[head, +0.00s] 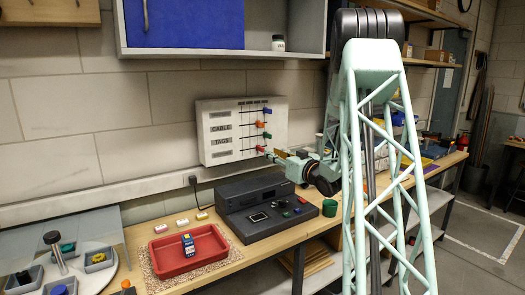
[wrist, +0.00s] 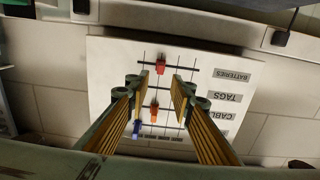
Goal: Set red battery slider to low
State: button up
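A white slider panel (head: 206,130) hangs on the wall, with labelled rows and coloured handles. The red slider (head: 260,149) is on the bottom row, towards the right end of its track. In the wrist view the panel is upside down, and the red slider (wrist: 160,65) sits on the row by the BATTERIES label (wrist: 232,76). The column headings are too small to read. My gripper (head: 275,154) is in front of the panel's lower right. In the wrist view my gripper (wrist: 164,84) is open and empty; the red slider appears just beyond the gap between its fingertips.
An orange slider (wrist: 154,112) and a blue slider (wrist: 137,129) are on other rows; a green slider (head: 266,136) is just above the red one. Below are a dark console (head: 240,195), a red tray (head: 170,268) and a green cup (head: 330,208). A cabinet (head: 190,52) overhangs above.

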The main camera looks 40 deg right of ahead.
aim_at(262, 148)
jog(key=w, duration=0.6)
jog(key=w+d+b, duration=0.1)
jog(key=w, duration=0.1)
jog(key=shift+w, duration=0.4)
grip_shut()
